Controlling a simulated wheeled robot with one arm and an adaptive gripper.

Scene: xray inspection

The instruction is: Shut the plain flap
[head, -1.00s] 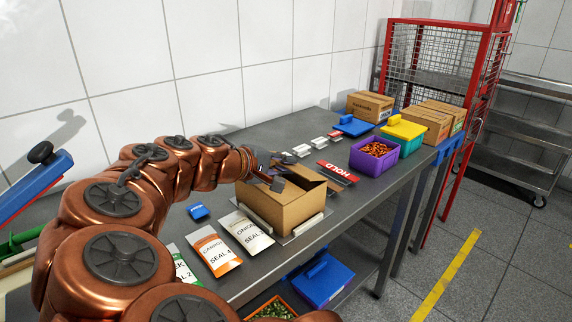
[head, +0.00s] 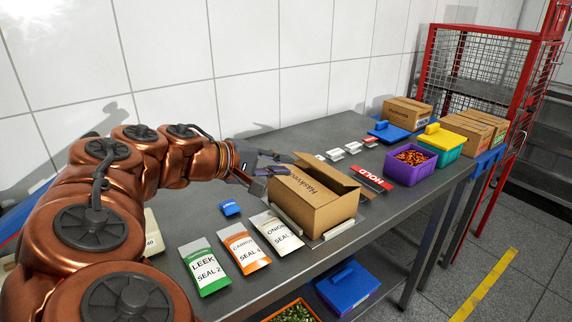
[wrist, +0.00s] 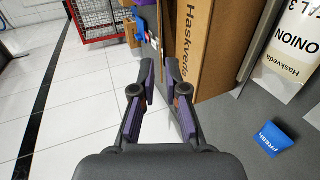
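The brown cardboard box (head: 322,217) stands on the grey table. A flap printed "Haskveda" (head: 305,189) lies roughly flat over its near-left top; it also shows in the wrist view (wrist: 188,45). The plain flap (head: 330,173) stands raised and tilted on the far side, and seems to show as a narrow brown strip in the wrist view (wrist: 164,40). My gripper (head: 284,165) is just beyond the box's left end, low beside the flaps. In the wrist view (wrist: 161,75) its fingers are apart with nothing between them. I cannot tell whether a finger touches the plain flap.
A red HOLD sign (head: 372,179) and a purple bin (head: 410,164) are to the right.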

